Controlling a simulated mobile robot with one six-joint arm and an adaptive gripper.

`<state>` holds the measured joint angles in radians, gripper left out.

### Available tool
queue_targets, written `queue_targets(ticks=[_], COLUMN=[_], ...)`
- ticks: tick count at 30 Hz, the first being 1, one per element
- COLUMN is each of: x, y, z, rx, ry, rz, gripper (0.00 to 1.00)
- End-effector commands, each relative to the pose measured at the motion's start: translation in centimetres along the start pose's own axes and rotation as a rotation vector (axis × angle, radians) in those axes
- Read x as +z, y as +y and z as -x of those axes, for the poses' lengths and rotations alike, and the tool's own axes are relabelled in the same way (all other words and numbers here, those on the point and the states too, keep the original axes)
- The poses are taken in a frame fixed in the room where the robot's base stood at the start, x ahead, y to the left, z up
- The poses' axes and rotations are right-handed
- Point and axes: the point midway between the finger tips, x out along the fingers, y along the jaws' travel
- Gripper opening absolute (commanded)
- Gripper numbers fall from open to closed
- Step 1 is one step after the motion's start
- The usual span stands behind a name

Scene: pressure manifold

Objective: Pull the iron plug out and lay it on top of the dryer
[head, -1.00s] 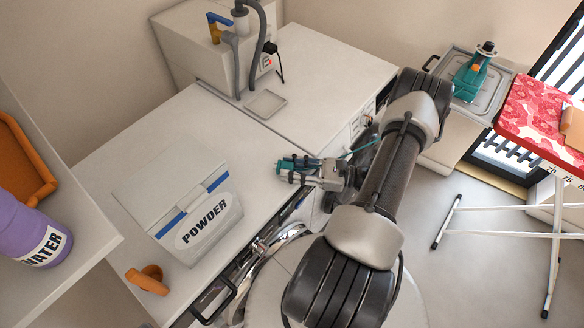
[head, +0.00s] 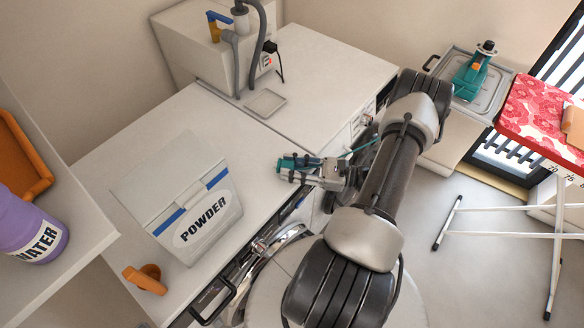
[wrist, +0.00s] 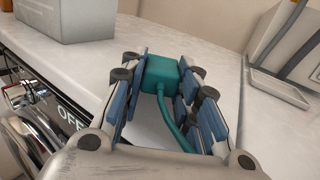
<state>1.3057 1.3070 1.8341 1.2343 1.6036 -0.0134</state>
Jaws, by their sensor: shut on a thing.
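My gripper (head: 286,168) is shut on the teal iron plug (wrist: 162,73), seen between the finger pads in the wrist view. The plug's teal cord (wrist: 176,128) runs back from it between the fingers. The plug is over the front part of a white appliance top (head: 236,150), right of the powder box. I cannot tell whether it touches that top. The teal iron (head: 472,78) stands on a grey tray at the upper right in the head view.
The powder box (head: 196,215) and an orange object (head: 146,279) stand on the left of the white top. A socket with a black plug (head: 272,58) and a shallow dish (head: 265,103) are at the back. A chrome door (head: 275,247) is below the front edge.

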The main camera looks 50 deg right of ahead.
Motion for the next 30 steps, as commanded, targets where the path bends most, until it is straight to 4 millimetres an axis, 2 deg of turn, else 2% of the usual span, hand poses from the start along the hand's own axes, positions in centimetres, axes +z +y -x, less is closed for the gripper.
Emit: queue_targets(ticks=[1,2,3,11,14,24,30], x=[-1.9,-1.9,-1.9,-1.9,-1.7,-0.8,-0.3], y=[0.5,0.5,0.5,0.5,0.4,0.3,0.3], z=[0.0,0.0,0.0,0.6,1.9,9.0,11.5], rx=[0.000,0.000,0.000,-0.002,-0.007,-0.007,-0.003], ry=[0.037,0.037,0.037,0.036,0.033,0.016,0.006], rz=[-0.023,-0.023,-0.023,-0.022,-0.019,-0.004,0.001], gripper=[0.00,0.00,0.32,0.49,0.53,0.53,0.53])
